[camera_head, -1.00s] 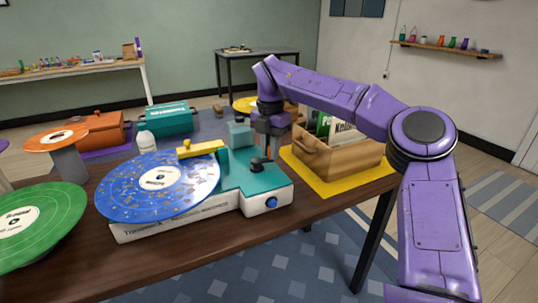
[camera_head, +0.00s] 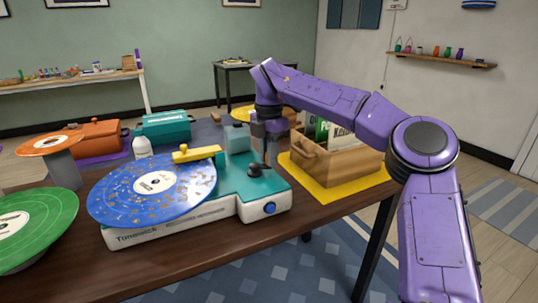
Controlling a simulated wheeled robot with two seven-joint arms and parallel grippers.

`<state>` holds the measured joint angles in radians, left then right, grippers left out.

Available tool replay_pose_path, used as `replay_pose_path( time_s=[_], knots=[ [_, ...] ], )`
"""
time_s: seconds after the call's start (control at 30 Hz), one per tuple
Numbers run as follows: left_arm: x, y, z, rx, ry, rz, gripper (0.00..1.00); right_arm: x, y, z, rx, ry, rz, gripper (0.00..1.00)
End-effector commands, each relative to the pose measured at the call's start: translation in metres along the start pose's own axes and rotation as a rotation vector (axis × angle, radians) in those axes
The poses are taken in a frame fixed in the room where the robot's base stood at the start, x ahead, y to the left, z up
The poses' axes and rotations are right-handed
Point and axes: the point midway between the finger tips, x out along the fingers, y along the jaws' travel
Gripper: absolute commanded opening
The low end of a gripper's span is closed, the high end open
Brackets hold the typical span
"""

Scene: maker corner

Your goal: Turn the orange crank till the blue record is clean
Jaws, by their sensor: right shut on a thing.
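The blue record (camera_head: 185,192) lies flat on a white and teal cleaning machine (camera_head: 248,208). Brown and pale specks of dirt still show over much of its surface. A yellow arm (camera_head: 197,154) reaches over the record's far edge. My right gripper (camera_head: 266,150) points down at the machine's far right side, behind a black knob (camera_head: 254,169). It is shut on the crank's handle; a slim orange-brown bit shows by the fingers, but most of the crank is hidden. My left gripper is not in view.
A green record (camera_head: 50,222) is at the left and an orange record (camera_head: 62,140) sits on a grey stand. A white bottle (camera_head: 142,147) stands behind the blue record. A wooden crate (camera_head: 335,166) of sleeves on a yellow mat (camera_head: 340,191) stands right of the machine.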

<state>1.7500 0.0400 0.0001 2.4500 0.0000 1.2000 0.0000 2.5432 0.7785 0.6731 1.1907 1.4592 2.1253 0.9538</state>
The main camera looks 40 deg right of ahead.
Motion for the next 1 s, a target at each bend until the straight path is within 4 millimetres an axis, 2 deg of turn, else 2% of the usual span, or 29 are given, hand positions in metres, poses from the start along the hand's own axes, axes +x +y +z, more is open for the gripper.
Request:
replay_pose_path(
  time_s=[0.03,0.1,0.43,0.53,0.8,1.0],
  knots=[
    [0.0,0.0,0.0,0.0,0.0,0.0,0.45,0.0,0.0,-0.001,-0.001,0.002,-0.002,0.26],
    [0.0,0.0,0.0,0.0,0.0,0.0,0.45,0.0,0.0,-0.001,-0.001,0.002,-0.002,0.46],
    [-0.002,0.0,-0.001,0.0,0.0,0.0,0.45,-0.005,0.0,0.0,-0.001,0.0,0.0,0.46],
    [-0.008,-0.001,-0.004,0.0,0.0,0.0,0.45,-0.024,0.0,0.0,0.0,-0.001,0.001,0.46],
    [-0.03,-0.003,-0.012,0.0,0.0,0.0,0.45,-0.087,0.001,-0.001,0.0,-0.001,0.001,0.46],
    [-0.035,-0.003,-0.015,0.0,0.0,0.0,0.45,-0.105,0.0,-0.001,-0.001,0.002,-0.002,0.46]
  ],
)
